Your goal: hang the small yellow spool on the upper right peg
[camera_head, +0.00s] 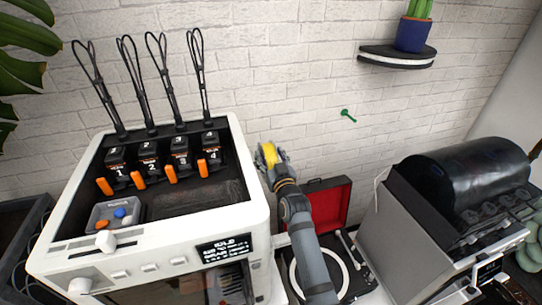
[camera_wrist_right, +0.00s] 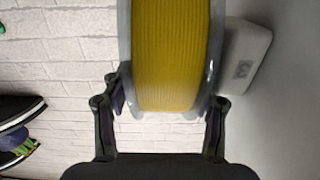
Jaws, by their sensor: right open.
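A small yellow spool (camera_head: 268,154) with pale flanges is close to the brick wall, just right of the white printer. It fills the upper middle of the right wrist view (camera_wrist_right: 172,55). My right gripper (camera_head: 274,170) is open, its fingers on either side of the spool, one at each flange. Whether the fingers touch it is unclear, and what bears the spool is hidden. A green peg (camera_head: 347,115) sticks out of the wall to the right of the spool, with nothing on it. My left gripper is not in view.
The white printer (camera_head: 258,222), with cables and orange-tabbed units on top, stands close left of my right arm. A red-lined open case (camera_head: 330,200) lies behind my arm. A grey machine (camera_head: 400,215) stands right; a wall shelf (camera_head: 380,58) holds a potted cactus (camera_head: 414,32).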

